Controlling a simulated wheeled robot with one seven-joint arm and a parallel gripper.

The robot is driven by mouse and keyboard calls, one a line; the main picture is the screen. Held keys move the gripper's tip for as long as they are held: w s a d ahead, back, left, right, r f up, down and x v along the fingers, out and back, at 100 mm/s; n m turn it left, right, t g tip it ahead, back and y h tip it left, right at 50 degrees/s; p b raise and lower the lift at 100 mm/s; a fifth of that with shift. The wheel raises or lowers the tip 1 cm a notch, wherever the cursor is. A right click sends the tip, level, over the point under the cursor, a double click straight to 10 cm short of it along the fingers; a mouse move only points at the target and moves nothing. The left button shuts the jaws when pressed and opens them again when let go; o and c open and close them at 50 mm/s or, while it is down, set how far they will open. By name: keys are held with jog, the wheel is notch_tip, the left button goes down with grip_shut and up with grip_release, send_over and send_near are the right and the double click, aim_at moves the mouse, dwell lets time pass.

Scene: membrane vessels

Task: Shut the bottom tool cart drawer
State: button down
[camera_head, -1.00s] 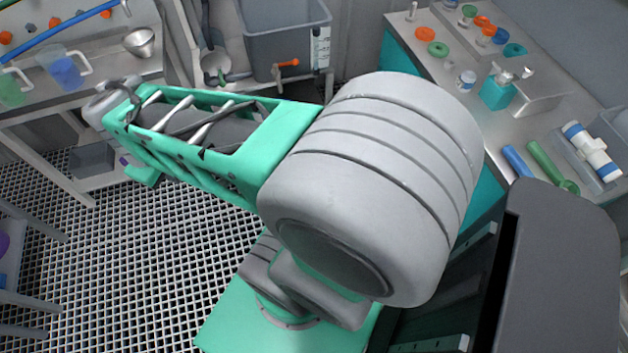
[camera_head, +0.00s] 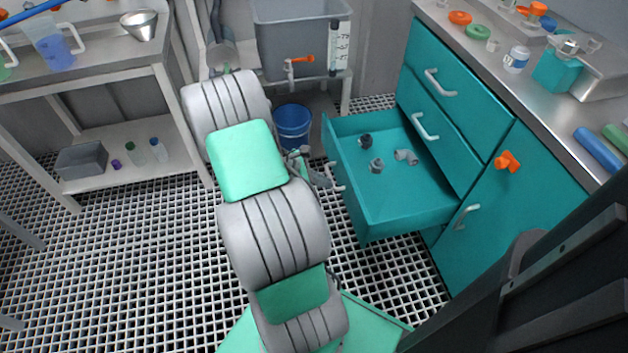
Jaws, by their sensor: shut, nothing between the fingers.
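The bottom drawer (camera_head: 405,218) of the teal tool cart (camera_head: 520,205) stands well open, pulled out to the left. Grey pipe fittings (camera_head: 405,157) lie inside it. Its white handle (camera_head: 336,177) shows on the outer left face. My gripper (camera_head: 318,174) is small and partly hidden behind my arm. It appears just left of the drawer front, close to the handle; I cannot tell whether it touches. It is shut with nothing in it.
Two drawers above, with white handles (camera_head: 440,83) and (camera_head: 425,128), are shut. A blue bucket (camera_head: 293,127) stands on the floor behind my gripper. A grey tank (camera_head: 300,40) is above it. A side table (camera_head: 95,80) stands at left. Grated floor (camera_head: 140,255) is clear at left.

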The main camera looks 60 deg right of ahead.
aim_at(350, 185)
jog(key=s+d, duration=0.1)
jog(key=s+d+f, duration=0.1)
jog(key=s+d+b, duration=0.1)
jog(key=shift+f, duration=0.35)
jog(key=shift+s+d+r, duration=0.1)
jog(key=shift+s+d, duration=0.3)
jog(key=shift+d, duration=0.05)
jog(key=shift+s, duration=0.1)
